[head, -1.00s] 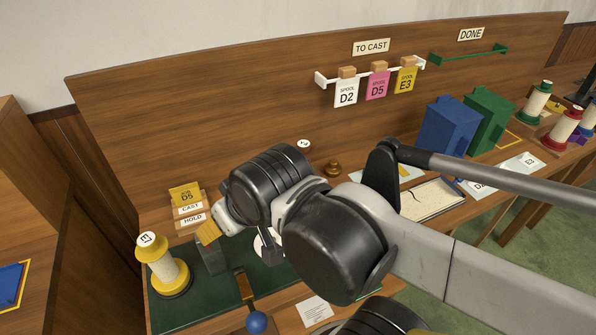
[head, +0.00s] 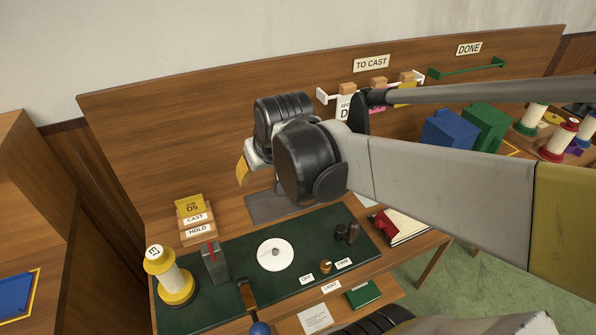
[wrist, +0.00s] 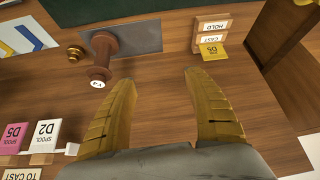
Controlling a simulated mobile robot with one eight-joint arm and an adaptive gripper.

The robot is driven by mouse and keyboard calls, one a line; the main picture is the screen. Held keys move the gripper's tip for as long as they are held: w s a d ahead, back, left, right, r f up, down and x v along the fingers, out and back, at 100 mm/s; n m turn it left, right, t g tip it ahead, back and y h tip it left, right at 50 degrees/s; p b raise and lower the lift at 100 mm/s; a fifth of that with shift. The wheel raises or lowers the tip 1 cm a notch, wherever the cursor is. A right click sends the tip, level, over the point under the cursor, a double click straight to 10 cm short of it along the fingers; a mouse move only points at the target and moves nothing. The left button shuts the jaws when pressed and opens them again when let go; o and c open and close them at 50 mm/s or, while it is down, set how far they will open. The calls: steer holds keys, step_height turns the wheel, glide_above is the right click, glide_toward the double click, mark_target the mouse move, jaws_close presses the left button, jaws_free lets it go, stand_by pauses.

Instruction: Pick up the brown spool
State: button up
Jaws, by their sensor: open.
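The brown spool (wrist: 102,58) stands upright on a grey plate in the wrist view, with a white round label on its end. It is left of and beyond my fingertips, clear of them. In the head view my arm hides it. My gripper (wrist: 159,77) is open and empty, its two yellow fingers spread over bare wood. In the head view one yellow finger of my gripper (head: 242,174) shows in the air in front of the back board.
A sign holder (head: 194,217) with a yellow D5 card stands beside the green mat (head: 225,310). A yellow-ended spool (head: 172,277) stands on the mat. A brass knob (wrist: 75,53) is close to the brown spool. Tags (wrist: 44,134) hang on a rail.

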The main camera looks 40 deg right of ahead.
steer(key=w+d+f+m+g+h+p, duration=0.1)
steer(key=w+d+m+p, duration=0.15)
steer(key=d, duration=1.45)
steer(key=shift+m, duration=0.25)
steer(key=f, duration=0.1)
steer(key=d+f+b, duration=0.1)
steer(key=f, duration=0.1)
steer(key=w+d+f, duration=0.1)
steer(key=f, duration=0.1)
steer(key=shift+w+b, duration=0.1)
steer(key=shift+b, duration=0.25)
steer(key=x, duration=0.2)
steer(key=b+x, duration=0.2)
steer(key=x, duration=0.1)
steer(key=shift+a+f, duration=0.2)
steer(key=shift+f, duration=0.3)
steer(key=shift+s, duration=0.2)
steer(key=shift+c, duration=0.3)
jaws_close()
